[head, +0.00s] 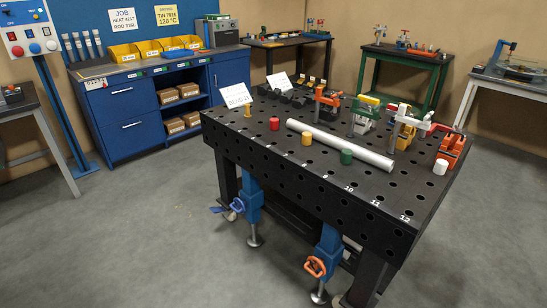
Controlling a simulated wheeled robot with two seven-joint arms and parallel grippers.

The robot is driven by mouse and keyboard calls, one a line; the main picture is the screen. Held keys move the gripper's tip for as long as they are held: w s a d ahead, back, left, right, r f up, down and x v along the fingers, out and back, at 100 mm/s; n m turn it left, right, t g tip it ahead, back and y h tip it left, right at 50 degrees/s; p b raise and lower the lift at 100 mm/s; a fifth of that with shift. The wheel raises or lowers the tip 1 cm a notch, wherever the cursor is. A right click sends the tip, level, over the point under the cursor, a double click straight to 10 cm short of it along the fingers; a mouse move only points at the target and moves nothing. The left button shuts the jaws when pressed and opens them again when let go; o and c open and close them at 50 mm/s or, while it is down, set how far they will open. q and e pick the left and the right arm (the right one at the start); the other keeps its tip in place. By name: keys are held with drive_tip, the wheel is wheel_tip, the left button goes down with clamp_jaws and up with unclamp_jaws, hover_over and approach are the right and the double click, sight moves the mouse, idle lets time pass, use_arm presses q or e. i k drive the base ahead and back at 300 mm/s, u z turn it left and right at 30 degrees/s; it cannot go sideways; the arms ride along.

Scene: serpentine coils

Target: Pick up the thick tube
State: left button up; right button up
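The thick tube (339,146) is a long silvery cylinder. It lies on the black perforated table (318,173), running from the upper left towards the right, behind a yellow and a green peg. Neither of my grippers shows in the head view, so I cannot see whether they are open or shut.
Red (274,124), yellow (306,139), green (346,157) and white (440,167) pegs stand along the table's near side. Several clamps, including an orange one (452,151), stand behind and right of the tube. Open grey floor (160,240) lies in front and left of the table.

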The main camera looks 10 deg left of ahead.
sight(376, 160)
drive_tip(key=u, duration=1.2)
drive_tip(key=i, duration=1.4)
drive_tip(key=z, duration=0.3)
